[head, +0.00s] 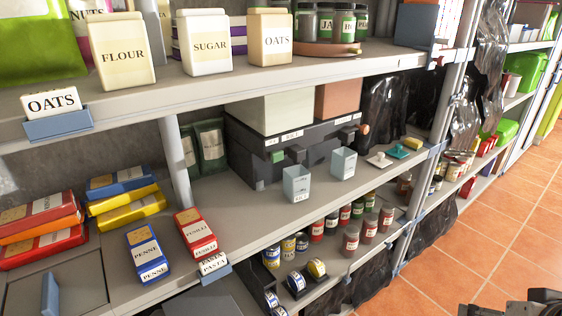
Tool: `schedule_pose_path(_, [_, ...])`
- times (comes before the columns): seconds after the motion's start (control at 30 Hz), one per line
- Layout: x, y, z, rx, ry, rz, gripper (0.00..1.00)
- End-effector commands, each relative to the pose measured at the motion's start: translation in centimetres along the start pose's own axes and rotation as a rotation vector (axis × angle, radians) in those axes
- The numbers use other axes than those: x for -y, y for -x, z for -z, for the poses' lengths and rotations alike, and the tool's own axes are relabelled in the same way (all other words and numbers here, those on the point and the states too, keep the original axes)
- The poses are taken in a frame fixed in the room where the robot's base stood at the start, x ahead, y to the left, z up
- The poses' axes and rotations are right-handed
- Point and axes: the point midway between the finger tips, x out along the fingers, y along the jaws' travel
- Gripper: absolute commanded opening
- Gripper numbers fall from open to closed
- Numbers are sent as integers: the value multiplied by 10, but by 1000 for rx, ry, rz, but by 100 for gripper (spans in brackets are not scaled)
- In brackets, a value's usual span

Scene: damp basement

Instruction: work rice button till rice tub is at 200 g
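A dark dispenser (240,150) stands on the middle shelf, with a pale bin (288,112) and a reddish-brown bin (338,99) on top. Small labels on its front are too small to read surely. A green button (277,156) sticks out at the left of its front, and a brownish-orange knob (364,129) at the right. A clear tub (297,185) stands before the left side and another tub (343,163) before the right. Their fill levels and any weight reading cannot be made out. Dark parts at the bottom right corner seem to be my gripper (515,306), cut off and far from the dispenser.
Pasta boxes (148,253) lie left on the same shelf. Small teal and white pieces (380,160) lie right of the tubs. Jars and cans (352,238) fill the shelf below. The upper shelf edge (240,79) overhangs. The tiled floor (490,230) at right is clear.

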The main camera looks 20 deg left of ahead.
Motion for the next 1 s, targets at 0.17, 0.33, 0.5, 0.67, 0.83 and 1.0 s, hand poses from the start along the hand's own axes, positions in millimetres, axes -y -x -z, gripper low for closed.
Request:
schedule_pose_path(0.17, [0,0,0,0,0,0,63])
schedule_pose_path(0.33, [0,0,0,0,0,0,40])
schedule_pose_path(0.5, [0,0,0,0,0,0,17])
schedule_pose_path(0.67, [0,0,0,0,0,0,0])
schedule_pose_path(0.83, [0,0,0,0,0,0,0])
schedule_pose_path(1.0, [0,0,0,0,0,0,0])
